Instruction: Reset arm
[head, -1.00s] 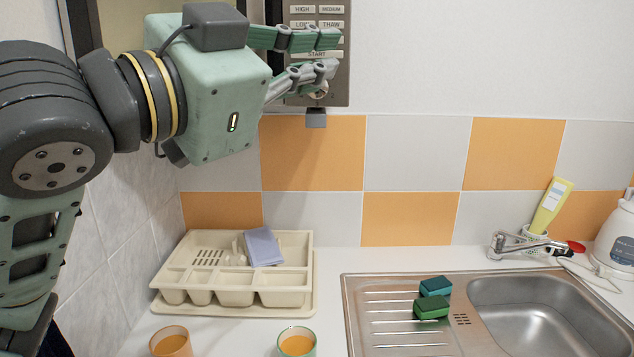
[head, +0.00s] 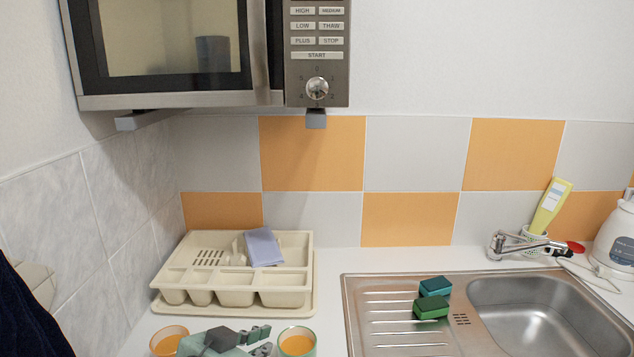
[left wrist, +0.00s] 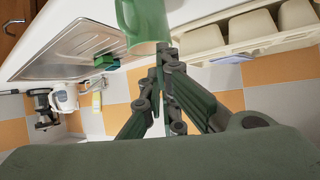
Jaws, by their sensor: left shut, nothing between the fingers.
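The green cup (head: 298,342) stands to the right of the gripper in the head view. The orange cup (head: 166,338) is to its left. The microwave (head: 317,70) is at the top with its door shut. My right gripper is in neither view.
A cream dish rack (head: 165,281) with a bluish cloth (head: 263,247) stands on the counter behind the cups. A steel sink (head: 400,338) with green sponges (head: 431,307) is at the right. A white kettle (head: 618,235) stands at the far right.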

